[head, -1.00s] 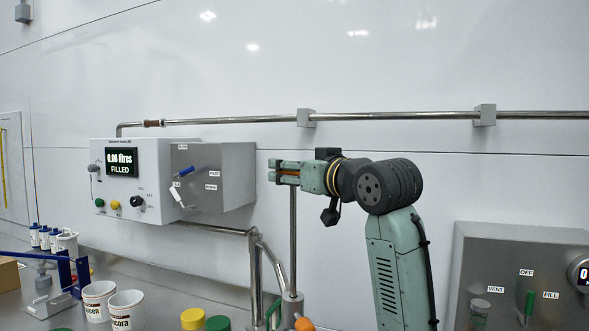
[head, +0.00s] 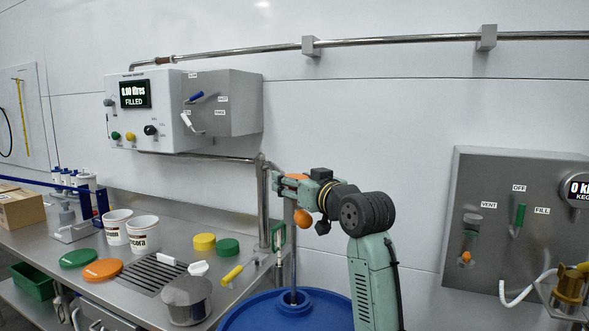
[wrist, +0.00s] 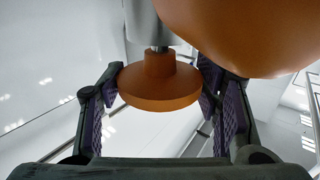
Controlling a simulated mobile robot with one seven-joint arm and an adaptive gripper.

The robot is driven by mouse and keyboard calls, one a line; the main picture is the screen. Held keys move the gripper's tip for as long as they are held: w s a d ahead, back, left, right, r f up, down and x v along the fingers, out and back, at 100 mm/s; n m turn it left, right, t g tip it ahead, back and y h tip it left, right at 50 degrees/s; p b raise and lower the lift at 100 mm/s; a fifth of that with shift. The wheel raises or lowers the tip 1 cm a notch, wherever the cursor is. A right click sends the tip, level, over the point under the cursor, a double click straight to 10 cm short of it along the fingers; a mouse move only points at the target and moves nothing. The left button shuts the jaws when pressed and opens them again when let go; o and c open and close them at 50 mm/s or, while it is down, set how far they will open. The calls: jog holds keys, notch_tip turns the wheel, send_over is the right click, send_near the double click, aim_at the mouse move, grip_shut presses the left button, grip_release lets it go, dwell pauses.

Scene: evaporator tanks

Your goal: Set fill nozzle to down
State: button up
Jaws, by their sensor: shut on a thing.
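The fill nozzle is a thin vertical metal tube (head: 295,262) whose lower end goes into the top of a blue drum (head: 265,312). My gripper (head: 284,186) is at the top of the tube, shut on an orange knob (head: 297,176). In the wrist view the flat round orange knob (wrist: 158,88) sits between the purple-padded fingers, below a grey metal cylinder (wrist: 146,22). A larger orange ball (wrist: 235,32) is close to the camera; in the head view the ball (head: 303,218) sits just under my gripper. The fingers partly hide the tube's top.
A metal post (head: 262,200) with a green handle (head: 278,236) stands just left of the tube. A control box (head: 183,110) hangs on the wall. Tubs (head: 143,233), lids (head: 102,269) and a metal pot (head: 187,298) occupy the counter. A keg panel (head: 520,215) is at the right.

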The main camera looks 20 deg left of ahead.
jog(key=shift+f, duration=0.85)
jog(key=o, duration=1.2)
jog(key=shift+f, duration=0.1)
jog(key=o, duration=0.5)
jog(key=v, duration=1.2)
